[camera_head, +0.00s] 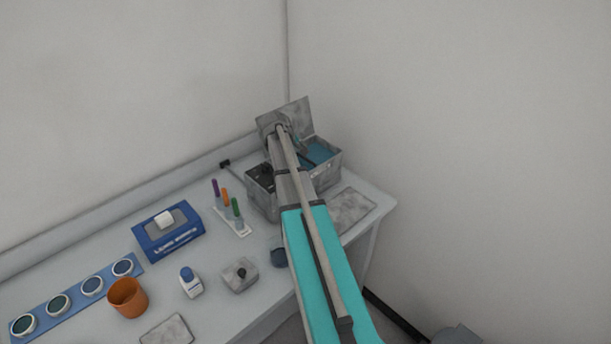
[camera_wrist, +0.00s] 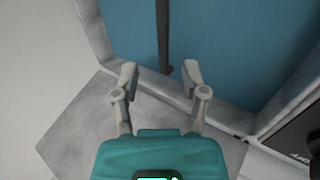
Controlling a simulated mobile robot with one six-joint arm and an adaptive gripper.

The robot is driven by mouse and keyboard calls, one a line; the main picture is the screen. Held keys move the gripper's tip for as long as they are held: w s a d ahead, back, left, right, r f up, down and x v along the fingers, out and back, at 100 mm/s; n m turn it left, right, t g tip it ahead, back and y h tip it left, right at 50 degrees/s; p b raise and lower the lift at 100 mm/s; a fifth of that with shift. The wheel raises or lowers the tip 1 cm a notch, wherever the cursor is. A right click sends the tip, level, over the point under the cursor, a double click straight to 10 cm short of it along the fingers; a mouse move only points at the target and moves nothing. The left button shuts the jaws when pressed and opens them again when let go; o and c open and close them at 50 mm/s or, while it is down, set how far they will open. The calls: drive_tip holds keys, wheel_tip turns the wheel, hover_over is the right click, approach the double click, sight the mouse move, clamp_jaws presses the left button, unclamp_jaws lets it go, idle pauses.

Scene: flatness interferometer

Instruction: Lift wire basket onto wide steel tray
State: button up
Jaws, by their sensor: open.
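A mottled steel box (camera_head: 330,175) with its lid (camera_head: 298,112) raised stands at the back corner of the table. Its blue interior (camera_head: 320,152) shows right of my arm. A dark bar (camera_wrist: 163,35) crosses the blue interior in the wrist view and may be part of the wire basket; I cannot make out the basket itself. A flat mottled steel plate (camera_head: 352,207), likely the wide steel tray, lies at the table's right end, partly behind my arm. My gripper (camera_wrist: 160,72) is open and empty, near the box rim on the lid side.
Left of the box stand a rack of coloured pens (camera_head: 232,222), a blue carton (camera_head: 168,235), a small bottle (camera_head: 190,284) and a small steel block (camera_head: 240,274). An orange cup (camera_head: 127,297) and a blue strip (camera_head: 75,300) with round discs are farther left. Walls bound the corner.

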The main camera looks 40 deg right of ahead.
sight(303, 157)
drive_tip(key=shift+f, duration=0.15)
drive_tip(key=b+x, duration=0.3)
drive_tip(key=shift+a+f, duration=0.15)
drive_tip(key=shift+f, duration=0.05)
drive_tip(key=shift+b+x, duration=0.8)
drive_tip(key=shift+x, duration=0.15)
drive_tip(key=shift+r, duration=0.1)
clamp_jaws()
